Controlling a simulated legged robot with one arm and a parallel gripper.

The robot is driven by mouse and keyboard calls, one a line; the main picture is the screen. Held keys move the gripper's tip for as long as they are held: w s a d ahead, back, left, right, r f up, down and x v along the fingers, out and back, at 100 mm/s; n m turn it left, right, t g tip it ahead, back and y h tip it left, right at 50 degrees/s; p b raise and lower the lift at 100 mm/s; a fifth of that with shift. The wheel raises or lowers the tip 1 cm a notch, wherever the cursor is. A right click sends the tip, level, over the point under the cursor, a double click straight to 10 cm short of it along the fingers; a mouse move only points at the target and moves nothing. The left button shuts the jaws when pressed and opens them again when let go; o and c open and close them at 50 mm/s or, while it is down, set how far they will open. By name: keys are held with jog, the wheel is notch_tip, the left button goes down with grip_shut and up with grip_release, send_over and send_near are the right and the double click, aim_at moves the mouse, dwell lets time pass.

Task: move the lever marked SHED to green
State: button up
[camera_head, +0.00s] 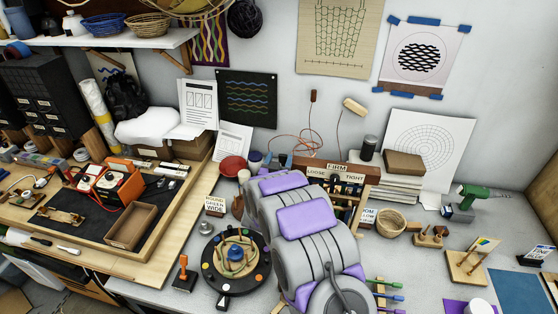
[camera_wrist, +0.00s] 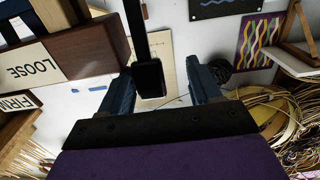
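No lever with a readable SHED label shows in either view.
A wooden rack (camera_head: 328,165) labelled LOOSE, FIRM and TIGHT stands right of my gripper; its LOOSE plate (camera_wrist: 35,68) is close in the wrist view. A red bowl (camera_head: 233,166) is left of the fingertips. Coloured-handled tools (camera_head: 390,297) lie right of my arm.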

jog(key=shift+d, duration=0.8)
jog(key=c, duration=0.5)
jog(key=shift+a, duration=0.3)
grip_shut()
jog(key=w, duration=0.1)
jog(key=w+b, duration=0.1)
jog(key=shift+w+d+r, duration=0.25)
jog(key=shift+w+r, duration=0.05)
jog(key=shift+r, duration=0.1)
jog(key=shift+w+d+g+p, duration=0.1)
jog(key=shift+w+g+p, duration=0.2)
jog(key=shift+p, duration=0.15)
jog(key=shift+w+f+g, duration=0.15)
jog(key=shift+w+g, duration=0.15)
jog(key=shift+g, duration=0.1)
